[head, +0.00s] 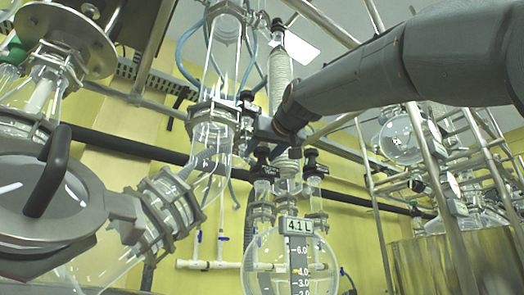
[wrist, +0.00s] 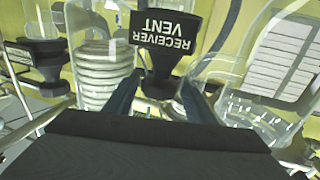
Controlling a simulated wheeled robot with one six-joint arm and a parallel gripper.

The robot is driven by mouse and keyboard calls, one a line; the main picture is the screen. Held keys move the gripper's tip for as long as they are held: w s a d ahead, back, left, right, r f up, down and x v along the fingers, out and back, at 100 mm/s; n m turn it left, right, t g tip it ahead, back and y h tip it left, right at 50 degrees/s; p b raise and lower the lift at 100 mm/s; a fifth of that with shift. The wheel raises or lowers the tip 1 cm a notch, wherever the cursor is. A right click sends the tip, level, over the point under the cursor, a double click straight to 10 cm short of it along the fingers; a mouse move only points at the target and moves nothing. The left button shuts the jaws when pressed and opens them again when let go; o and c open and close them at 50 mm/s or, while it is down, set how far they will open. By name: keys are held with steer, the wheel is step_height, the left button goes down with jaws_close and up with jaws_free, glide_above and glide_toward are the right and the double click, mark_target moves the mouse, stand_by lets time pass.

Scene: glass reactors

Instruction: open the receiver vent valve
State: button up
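The receiver vent valve (wrist: 167,42) is a black knob with a white "RECEIVER VENT" label, upside down at the top middle of the wrist view. Its narrower lower part reaches down between the fingers of my gripper (wrist: 163,86). The two dark fingers stand apart, with gaps seen on both sides, so the gripper looks open around or just short of the valve. Contact cannot be told. In the head view my gripper (head: 258,128) is beside the glass column, small and partly hidden by my arm. Which black knob there is the vent cannot be told.
Another black knob (wrist: 36,50) stands left in the wrist view, near a ribbed coil (wrist: 104,78). In the head view, a round flask marked 4.1 L (head: 298,262) hangs below. A glass column (head: 213,135) and a large reactor lid (head: 45,200) crowd the left.

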steer(key=c, duration=0.7)
steer(key=shift+w+d+f+b, duration=0.1)
steer(key=shift+b, duration=0.2)
steer(key=shift+n+g+y+b, duration=0.5)
steer(key=shift+n+y+b, duration=0.2)
steer(key=shift+y+b, duration=0.25)
steer(key=n+g+y+b, duration=0.2)
steer(key=y, duration=0.1)
steer(key=shift+w, duration=0.1)
steer(key=n+g+y+p, duration=0.1)
steer(key=n+g+y, duration=0.2)
steer(key=g, duration=0.1)
steer(key=shift+r+n+y+p, duration=0.2)
steer(key=shift+n+y+p, duration=0.15)
steer(key=shift+n, duration=0.05)
steer(key=shift+s+f+n+g+y+p, duration=0.1)
steer(key=shift+s+n+g+y+p, duration=0.1)
steer(key=shift+n+g+y+p, duration=0.45)
steer(key=o, duration=0.9)
steer(key=shift+c, duration=0.2)
